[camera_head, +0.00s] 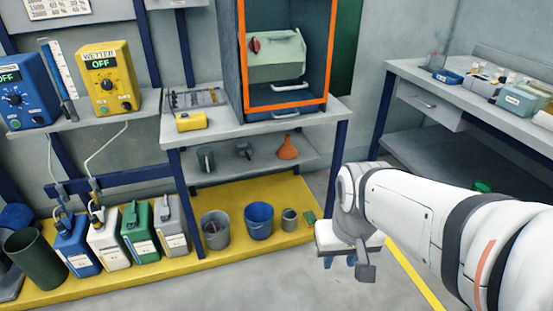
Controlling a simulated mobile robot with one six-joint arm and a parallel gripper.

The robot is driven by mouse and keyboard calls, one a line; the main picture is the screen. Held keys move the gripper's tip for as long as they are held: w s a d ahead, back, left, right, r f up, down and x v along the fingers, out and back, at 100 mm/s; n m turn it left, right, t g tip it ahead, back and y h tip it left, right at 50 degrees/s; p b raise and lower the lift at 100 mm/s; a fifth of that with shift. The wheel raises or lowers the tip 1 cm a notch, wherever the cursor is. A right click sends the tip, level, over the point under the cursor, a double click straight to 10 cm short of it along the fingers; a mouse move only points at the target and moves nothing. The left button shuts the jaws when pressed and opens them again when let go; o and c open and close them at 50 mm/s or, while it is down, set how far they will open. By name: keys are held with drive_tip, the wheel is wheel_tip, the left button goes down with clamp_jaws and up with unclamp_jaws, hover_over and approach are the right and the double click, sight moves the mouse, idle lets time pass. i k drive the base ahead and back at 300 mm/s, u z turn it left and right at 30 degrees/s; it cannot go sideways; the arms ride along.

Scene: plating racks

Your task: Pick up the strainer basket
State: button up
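No thing is plainly a strainer basket. The likeliest is a small grey cylindrical container (289,220) on the yellow floor platform, right of a blue bucket (259,222); whether its wall is mesh is too small to tell. A larger grey bucket (215,230) with something inside stands left of the blue bucket. My gripper (347,268) hangs at the end of my white arm, over the grey floor, to the right of and lower in the picture than the small container. It touches nothing that I can see. The gap between its fingers is not clear.
A small green item (310,216) lies beside the small container. Several jugs (142,235) and a dark bin (35,265) line the platform's left. Above stands a grey bench (240,131) with a lower shelf (262,165). A side table (500,118) is at right. Front floor is clear.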

sight(289, 216)
drive_tip(key=z, duration=1.9)
drive_tip(key=i, duration=1.35)
drive_tip(key=u, duration=3.35)
drive_tip(key=i, duration=0.7)
